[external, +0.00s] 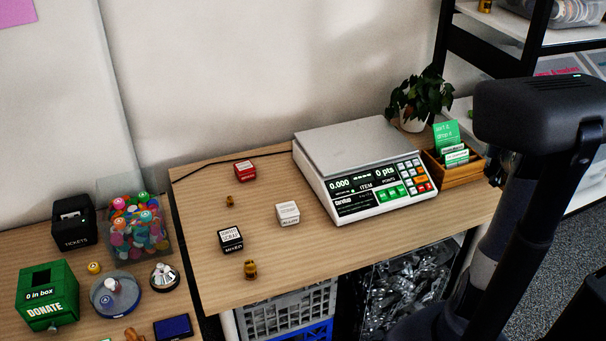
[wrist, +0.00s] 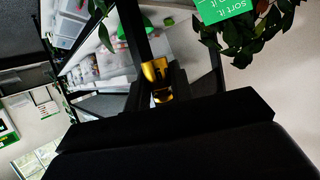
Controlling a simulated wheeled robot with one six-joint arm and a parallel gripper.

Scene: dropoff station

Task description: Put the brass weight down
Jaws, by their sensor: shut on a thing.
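My gripper (wrist: 158,78) is shut on a brass weight (wrist: 155,70) in the wrist view, with a dark finger on either side of it. The weight is held in the air, clear of any surface that I can see. In the external view my arm stands at the right, and the held weight is hidden there. Two other small brass weights stand on the wooden table (external: 360,257): one near the front edge (external: 250,269) and a smaller one farther back (external: 229,200).
A scale (external: 350,133) reading 0.000 fills the table's right half. Beside it are a wooden card box (external: 462,171) and a potted plant (external: 416,100). Red (external: 245,170), white (external: 288,213) and black (external: 231,240) boxes stand left. A green donation box (external: 46,294) is far left.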

